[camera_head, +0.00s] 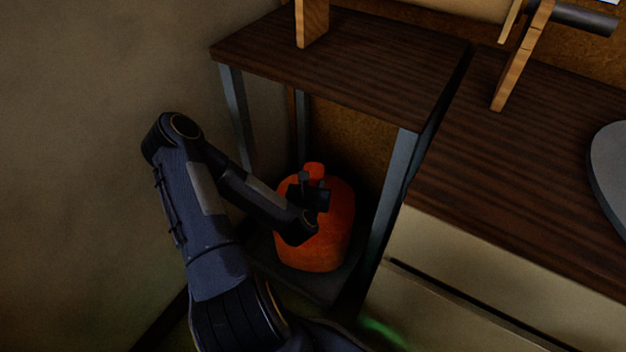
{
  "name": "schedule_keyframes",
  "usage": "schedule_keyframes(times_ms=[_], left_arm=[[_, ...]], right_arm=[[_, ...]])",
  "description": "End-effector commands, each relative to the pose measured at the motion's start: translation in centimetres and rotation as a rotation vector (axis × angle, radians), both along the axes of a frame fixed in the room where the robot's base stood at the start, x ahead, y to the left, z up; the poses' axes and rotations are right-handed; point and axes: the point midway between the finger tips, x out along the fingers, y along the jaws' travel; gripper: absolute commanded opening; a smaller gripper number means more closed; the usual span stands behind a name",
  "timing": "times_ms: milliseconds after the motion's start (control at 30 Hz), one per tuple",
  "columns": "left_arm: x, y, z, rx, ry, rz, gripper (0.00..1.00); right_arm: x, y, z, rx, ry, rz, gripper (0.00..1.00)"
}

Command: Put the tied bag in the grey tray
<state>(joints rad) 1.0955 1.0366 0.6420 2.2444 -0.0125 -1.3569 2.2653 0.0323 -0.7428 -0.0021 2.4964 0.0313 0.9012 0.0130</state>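The orange tied bag (318,243) stands upright on the low shelf under the dark wooden top. Its knotted neck (314,169) points up. My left gripper (314,180) is at the neck, with its dark fingers close around or just in front of it. I cannot tell whether they are closed on it. My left forearm and wrist hide part of the bag's left side. A grey, rounded, flat thing (608,172) lies on the right counter, cut off by the picture edge. I cannot tell whether it is the grey tray. My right gripper is not in view.
The dark wooden shelf top (350,62) overhangs the bag. A grey metal post (390,205) stands close to its right, and another post (236,115) stands at the left. Wooden uprights stand on the top and on the right counter (510,165). Pale drawers are below the counter.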

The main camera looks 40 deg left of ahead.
Motion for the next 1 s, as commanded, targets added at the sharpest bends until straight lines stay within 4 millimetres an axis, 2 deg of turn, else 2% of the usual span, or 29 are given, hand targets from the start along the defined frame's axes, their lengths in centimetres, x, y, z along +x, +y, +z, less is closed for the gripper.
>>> schedule_keyframes(times_ms=[400,433,567,600,900,1000], left_arm=[[0.18,0.01,-0.36,0.005,-0.010,-0.002,0.00],[0.02,0.00,-0.61,0.000,-0.001,0.000,0.36],[0.01,0.00,-0.56,0.000,-0.001,-0.001,0.53],[0.01,0.00,-0.56,0.000,-0.001,-0.001,0.55],[0.02,0.00,-0.20,0.001,-0.001,-0.001,0.55],[-0.74,-0.45,0.13,-0.001,0.001,-0.002,0.55]], right_arm=[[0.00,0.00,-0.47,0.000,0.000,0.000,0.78],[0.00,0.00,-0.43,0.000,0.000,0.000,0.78],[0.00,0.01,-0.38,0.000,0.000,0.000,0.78],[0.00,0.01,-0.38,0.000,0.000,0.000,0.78],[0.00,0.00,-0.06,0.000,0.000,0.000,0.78],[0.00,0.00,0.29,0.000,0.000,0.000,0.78]])
